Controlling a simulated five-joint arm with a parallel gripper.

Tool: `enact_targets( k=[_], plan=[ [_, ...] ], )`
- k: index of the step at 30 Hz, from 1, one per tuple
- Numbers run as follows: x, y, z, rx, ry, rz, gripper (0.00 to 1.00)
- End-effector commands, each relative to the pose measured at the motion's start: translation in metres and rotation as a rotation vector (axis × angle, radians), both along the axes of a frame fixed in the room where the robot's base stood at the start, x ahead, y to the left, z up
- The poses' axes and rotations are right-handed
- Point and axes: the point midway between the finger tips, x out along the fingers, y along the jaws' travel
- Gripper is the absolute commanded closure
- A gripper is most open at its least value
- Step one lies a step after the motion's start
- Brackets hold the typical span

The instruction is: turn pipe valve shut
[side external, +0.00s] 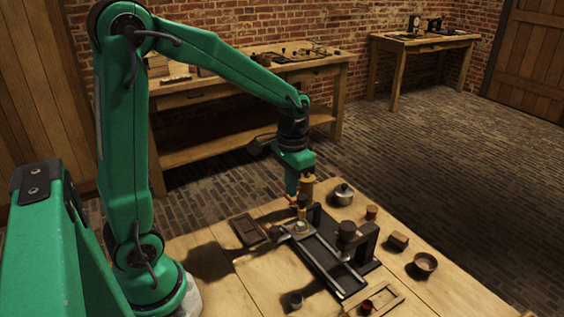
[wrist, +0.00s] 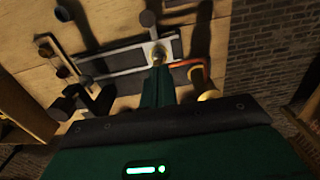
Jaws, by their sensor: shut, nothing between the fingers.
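A grey pipe run (side external: 325,258) lies on a dark base plate on the wooden table; it also shows in the wrist view (wrist: 115,72). A brass fitting (side external: 301,227) sits at its left end, and a brass fitting (wrist: 158,53) shows just beyond my fingertips in the wrist view. An orange-red lever (wrist: 187,64) lies right of my fingers, with a rounded brass part (wrist: 207,95) close by. My gripper (side external: 292,192) points down over the left end of the pipes. In the wrist view my gripper's green fingers (wrist: 158,70) are together and empty. Contact with the valve cannot be told.
A dark upright bracket (side external: 364,243) stands right of the pipes. A lidded metal pot (side external: 343,193), a reddish cup (side external: 371,212), a small brown box (side external: 398,241) and a bowl (side external: 425,262) stand further right. A flat brown tray (side external: 249,230) lies left.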

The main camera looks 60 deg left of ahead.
Motion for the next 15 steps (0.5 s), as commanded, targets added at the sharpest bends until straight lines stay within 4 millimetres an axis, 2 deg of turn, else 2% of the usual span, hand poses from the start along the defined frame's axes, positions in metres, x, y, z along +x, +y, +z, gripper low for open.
enact_targets(
  k=[6,15],
  plan=[
    [0.000,0.000,-0.016,0.000,0.002,0.000,1.00],
    [0.000,0.000,-0.023,0.000,-0.001,0.000,1.00]
  ],
)
